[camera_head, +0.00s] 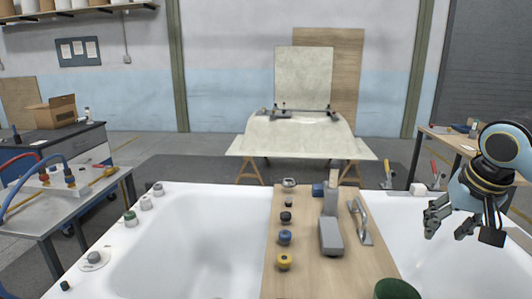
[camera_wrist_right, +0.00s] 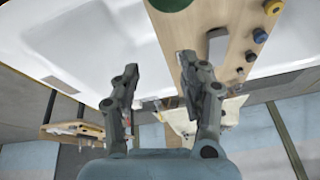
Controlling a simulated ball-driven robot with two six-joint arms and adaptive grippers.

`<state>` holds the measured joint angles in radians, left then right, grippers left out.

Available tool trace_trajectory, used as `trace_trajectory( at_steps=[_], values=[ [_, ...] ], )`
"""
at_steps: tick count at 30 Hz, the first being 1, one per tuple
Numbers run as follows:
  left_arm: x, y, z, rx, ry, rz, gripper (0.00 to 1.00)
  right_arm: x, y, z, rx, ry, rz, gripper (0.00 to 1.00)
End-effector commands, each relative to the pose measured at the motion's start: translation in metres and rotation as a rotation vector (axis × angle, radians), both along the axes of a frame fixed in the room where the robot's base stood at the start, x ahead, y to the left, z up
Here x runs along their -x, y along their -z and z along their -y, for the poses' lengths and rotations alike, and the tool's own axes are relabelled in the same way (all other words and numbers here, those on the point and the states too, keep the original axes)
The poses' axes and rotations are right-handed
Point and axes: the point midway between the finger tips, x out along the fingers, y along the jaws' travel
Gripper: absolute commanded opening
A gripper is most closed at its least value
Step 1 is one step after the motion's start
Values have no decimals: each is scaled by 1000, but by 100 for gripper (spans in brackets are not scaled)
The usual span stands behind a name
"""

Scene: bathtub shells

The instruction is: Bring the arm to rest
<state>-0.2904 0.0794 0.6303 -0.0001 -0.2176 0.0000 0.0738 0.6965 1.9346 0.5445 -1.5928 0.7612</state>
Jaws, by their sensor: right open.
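My right gripper (camera_head: 446,222) is at the right side of the head view, above the white tub shell on the right (camera_head: 400,215). Its two fingers are apart, with nothing between them. In the right wrist view the open fingers (camera_wrist_right: 165,90) show against the white shell, the wooden board and the room behind. My right arm comes in from the right edge of the head view. My left gripper does not show in either view.
A wooden board (camera_head: 300,270) lies between two white tub shells, bearing knobs (camera_head: 284,262), a grey block tool (camera_head: 331,238) and a metal handle (camera_head: 360,220). A green bowl (camera_head: 397,289) sits at its front. Side tables (camera_head: 60,215) stand left and right.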

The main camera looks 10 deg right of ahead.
Motion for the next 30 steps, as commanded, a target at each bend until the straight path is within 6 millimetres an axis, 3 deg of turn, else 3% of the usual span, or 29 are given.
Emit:
trace_trajectory(
  at_steps=[2,9,17,23,26,30],
  values=[
    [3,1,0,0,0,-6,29,0,1,0,-1,0,-1,44],
    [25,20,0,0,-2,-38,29,13,39,-11,-30,1,-37,44],
    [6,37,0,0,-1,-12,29,33,99,-20,-77,37,-118,44],
    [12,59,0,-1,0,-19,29,57,177,-25,-117,88,-195,44],
    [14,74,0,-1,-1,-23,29,76,233,-28,-136,111,-238,44],
    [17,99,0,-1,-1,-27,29,117,332,-36,-150,131,-306,44]
  ],
)
